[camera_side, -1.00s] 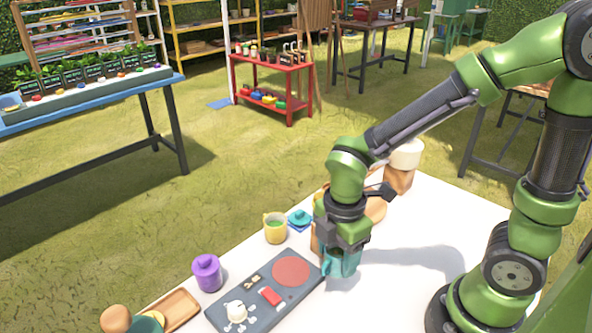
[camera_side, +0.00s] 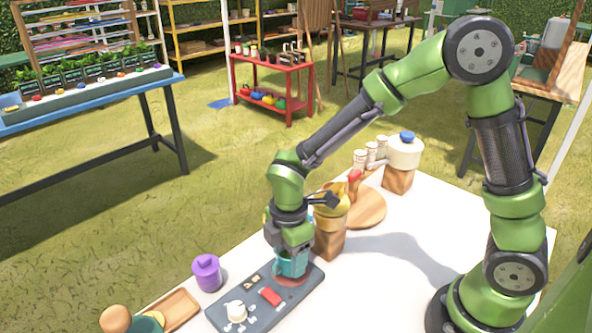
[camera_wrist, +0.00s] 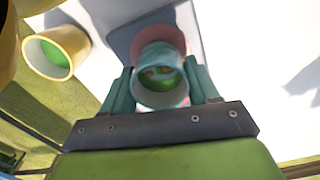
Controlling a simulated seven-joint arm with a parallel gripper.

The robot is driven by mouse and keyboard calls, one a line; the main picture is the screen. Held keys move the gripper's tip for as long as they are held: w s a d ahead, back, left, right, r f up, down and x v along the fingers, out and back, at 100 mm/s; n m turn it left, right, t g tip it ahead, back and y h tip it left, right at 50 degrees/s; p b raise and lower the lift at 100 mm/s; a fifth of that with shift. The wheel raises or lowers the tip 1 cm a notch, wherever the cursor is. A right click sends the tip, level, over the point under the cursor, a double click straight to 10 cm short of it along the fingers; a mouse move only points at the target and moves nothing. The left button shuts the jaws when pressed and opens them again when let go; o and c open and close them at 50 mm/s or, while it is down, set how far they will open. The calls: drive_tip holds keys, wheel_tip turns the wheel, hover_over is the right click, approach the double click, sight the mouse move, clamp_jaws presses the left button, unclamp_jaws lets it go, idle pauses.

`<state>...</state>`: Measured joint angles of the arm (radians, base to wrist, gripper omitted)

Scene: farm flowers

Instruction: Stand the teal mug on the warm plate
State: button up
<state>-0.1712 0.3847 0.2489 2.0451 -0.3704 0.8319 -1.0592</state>
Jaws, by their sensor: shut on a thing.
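My gripper (camera_side: 290,256) is shut on the teal mug (camera_side: 291,267), which is upright over the warm plate. The plate is a round red disc (camera_side: 291,282) on the far right part of a dark grey panel (camera_side: 255,311); the mug covers much of it. In the wrist view, the mug (camera_wrist: 160,62) sits between the two fingers of my gripper (camera_wrist: 161,88), with green and orange showing inside it. The pink-red plate (camera_wrist: 156,38) shows behind the mug. I cannot tell whether the mug's base touches the plate.
The white table's right part is clear.

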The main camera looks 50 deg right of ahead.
drive_tip(key=shift+f, duration=0.1)
drive_tip(key=o, duration=1.3)
wheel_tip(320, 180, up, 11)
drive_tip(key=s+d+r+m+t, duration=0.2)
drive_tip(key=s+d+r+m, duration=0.1)
drive_tip(key=m, duration=0.3)
drive_tip(key=s+d+r+m+t+y, duration=0.1)
drive_tip(key=s+d+r+m+t, duration=0.1)
drive_tip(key=s+d+m, duration=0.2)
drive_tip(key=s+d+r+m+t+y, duration=0.1)
drive_tip(key=s+d+r+m+t, duration=0.2)
drive_tip(key=m, duration=0.6)
drive_tip(key=shift+s+d+r+m, duration=0.25)
drive_tip(key=shift+s+r+m, duration=0.05)
drive_tip(key=shift+m, duration=0.1)
